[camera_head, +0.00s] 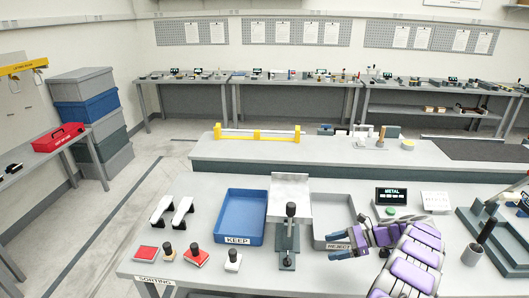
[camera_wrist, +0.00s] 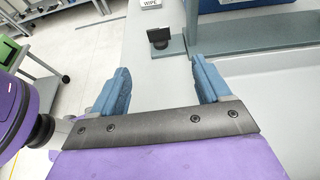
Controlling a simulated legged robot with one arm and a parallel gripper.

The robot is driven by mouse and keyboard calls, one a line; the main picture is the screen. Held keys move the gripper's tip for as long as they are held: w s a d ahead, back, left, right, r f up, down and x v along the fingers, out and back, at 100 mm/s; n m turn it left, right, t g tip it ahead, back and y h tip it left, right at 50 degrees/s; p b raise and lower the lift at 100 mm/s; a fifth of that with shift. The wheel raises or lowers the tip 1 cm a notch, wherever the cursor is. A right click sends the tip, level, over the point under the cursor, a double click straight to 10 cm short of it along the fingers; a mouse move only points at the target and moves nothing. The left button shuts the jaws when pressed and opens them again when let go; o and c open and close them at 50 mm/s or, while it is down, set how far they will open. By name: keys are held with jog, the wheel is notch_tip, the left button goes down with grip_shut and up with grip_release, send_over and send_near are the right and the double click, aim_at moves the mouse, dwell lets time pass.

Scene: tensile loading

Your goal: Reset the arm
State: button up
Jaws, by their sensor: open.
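My purple arm (camera_head: 412,262) reaches in from the lower right in the head view. My gripper (camera_head: 338,244) is over the sorting table, by the grey REJECT tray (camera_head: 332,206). In the wrist view my gripper (camera_wrist: 160,88) shows two blue fingers spread wide apart, with nothing between them.
The sorting table holds a blue KEEP tray (camera_head: 239,217), a black-knobbed lever (camera_head: 289,236), a METAL display (camera_head: 391,196), several small knobbed blocks, and a grey frame (camera_head: 490,235) at right.

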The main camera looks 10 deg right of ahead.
jog(key=s+a+r+n+g+h, duration=0.1)
jog(key=a+r+n+g, duration=0.15)
jog(key=a+r, duration=0.4)
jog(key=s+a+r+n+g, duration=0.1)
jog(key=a+r+n, duration=0.2)
jog(key=a+r, duration=0.35)
jog(key=s+a+r+n+g+h, duration=0.25)
jog(key=s+a+r+n, duration=0.35)
jog(key=s+a, duration=0.5)
jog(key=s+a+r+n+h, duration=0.1)
jog(key=s+r+n+h, duration=0.15)
jog(key=s, duration=0.45)
jog(key=s+a+r+n+h, duration=0.1)
jog(key=s+a+n+h, duration=0.15)
jog(key=s, duration=0.55)
jog(key=s+d+f+n+h, duration=0.1)
jog(key=s+d+n+h, duration=0.1)
jog(key=s, duration=0.5)
jog(key=s+d+f+n+t+h, duration=0.1)
jog(key=s+d+n+h, duration=0.1)
jog(key=s, duration=0.6)
jog(key=shift+s+d+f+h, duration=0.2)
jog(key=shift+d+f+h, duration=0.15)
jog(key=shift+d, duration=0.35)
